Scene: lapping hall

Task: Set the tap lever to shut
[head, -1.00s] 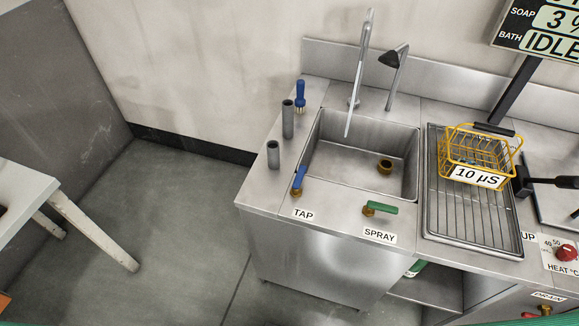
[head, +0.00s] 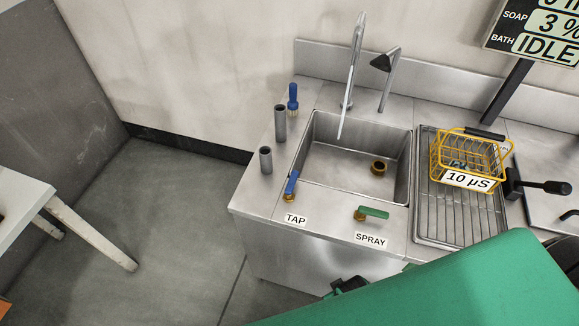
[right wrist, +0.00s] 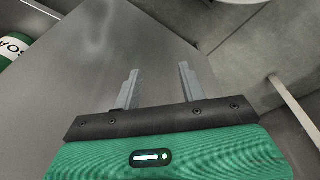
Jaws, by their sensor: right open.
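The tap lever (head: 291,183) is a blue handle on a brass base at the sink's front left corner, behind the TAP label (head: 295,218). It points back, away from the front edge, and leans slightly right. My right gripper (right wrist: 158,82) is open and empty in the right wrist view, with a steel panel beyond its fingers. In the head view my green right arm covers the lower right. A dark part of that hand shows below the counter front, apart from the lever; the fingers are not clear there. My left gripper is not in view.
The green spray lever (head: 373,212) lies to the right, pointing right. The sink (head: 345,165) has a tall spout (head: 351,80). Grey cylinders (head: 266,160) and a blue-handled brush (head: 293,98) stand left. A yellow basket (head: 468,158) sits on the drainer (head: 440,225).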

